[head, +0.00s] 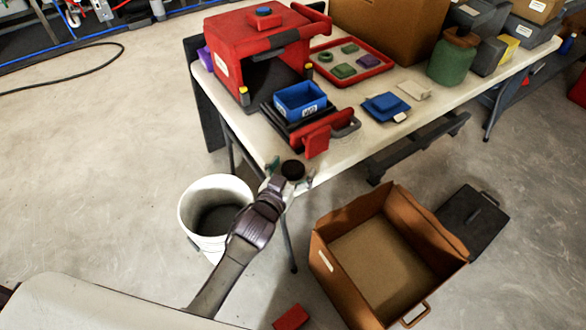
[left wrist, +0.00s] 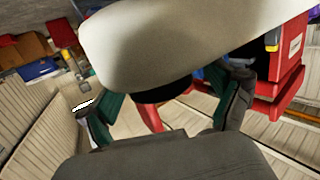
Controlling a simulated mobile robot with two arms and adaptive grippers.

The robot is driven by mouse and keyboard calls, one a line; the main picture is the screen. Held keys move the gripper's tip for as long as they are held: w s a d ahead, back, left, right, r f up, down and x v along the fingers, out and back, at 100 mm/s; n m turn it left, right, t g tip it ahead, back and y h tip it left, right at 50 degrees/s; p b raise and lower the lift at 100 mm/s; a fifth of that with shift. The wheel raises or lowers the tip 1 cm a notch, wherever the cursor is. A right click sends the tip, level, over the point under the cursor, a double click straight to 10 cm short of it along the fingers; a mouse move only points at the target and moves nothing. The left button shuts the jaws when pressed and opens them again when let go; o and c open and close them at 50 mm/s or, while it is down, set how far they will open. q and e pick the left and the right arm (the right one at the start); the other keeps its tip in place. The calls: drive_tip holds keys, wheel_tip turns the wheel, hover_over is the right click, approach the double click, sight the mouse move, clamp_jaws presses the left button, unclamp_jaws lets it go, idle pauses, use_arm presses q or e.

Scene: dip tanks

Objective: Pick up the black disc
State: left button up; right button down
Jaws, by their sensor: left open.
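The black disc (head: 293,169) shows in the head view at the near edge of the table, between the fingertips of my left gripper (head: 291,172). My left gripper is open, with one finger on each side of the disc. In the left wrist view a dark rounded shape (left wrist: 168,93), which looks like the disc, lies between the spread green-padded fingers of the left gripper (left wrist: 166,88). A large pale shape hides part of it there. I cannot tell whether the fingers touch the disc. My right gripper is not in view.
The table (head: 235,115) holds a red machine (head: 262,40), a blue bin (head: 299,99), a red tray (head: 378,72) and a green jar (head: 452,62). A white bucket (head: 190,208) and an open brown box (head: 325,262) stand on the floor.

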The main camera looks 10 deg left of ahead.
use_arm(q)
drive_tip(key=c, duration=1.2)
drive_tip(key=shift+c, duration=0.3)
drive_tip(key=shift+r, duration=0.2)
